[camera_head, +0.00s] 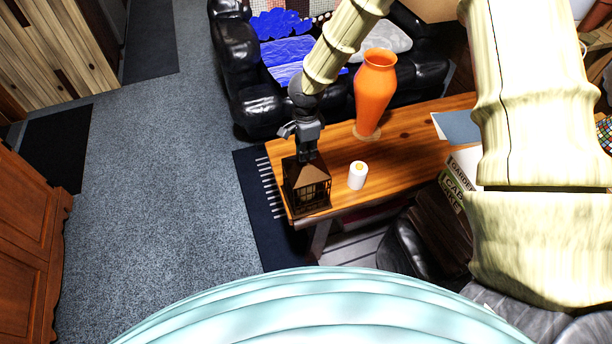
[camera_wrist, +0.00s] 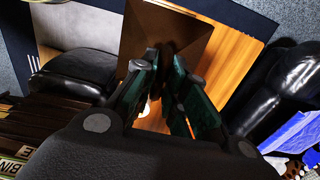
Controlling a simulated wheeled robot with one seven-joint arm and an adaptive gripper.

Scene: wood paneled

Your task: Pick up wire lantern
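The wire lantern (camera_head: 307,187) stands upright at the left end of the wooden table, a dark brown box with a peaked roof and barred sides. In the wrist view its brown roof (camera_wrist: 160,28) fills the top middle. My gripper (camera_head: 307,153) points down right over the roof peak in the head view. In the wrist view my gripper (camera_wrist: 165,58) has its two green-lined fingers apart, with a gap between them. The fingertips overlap the roof near its peak; whether they touch it cannot be told. The lantern's lower part is hidden in the wrist view.
A white candle (camera_head: 357,175) stands close right of the lantern on the table (camera_head: 400,150). An orange vase (camera_head: 376,90) stands further back. A black armchair (camera_head: 243,85) is behind, and books (camera_head: 455,180) lie at the right. Carpet on the left is open.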

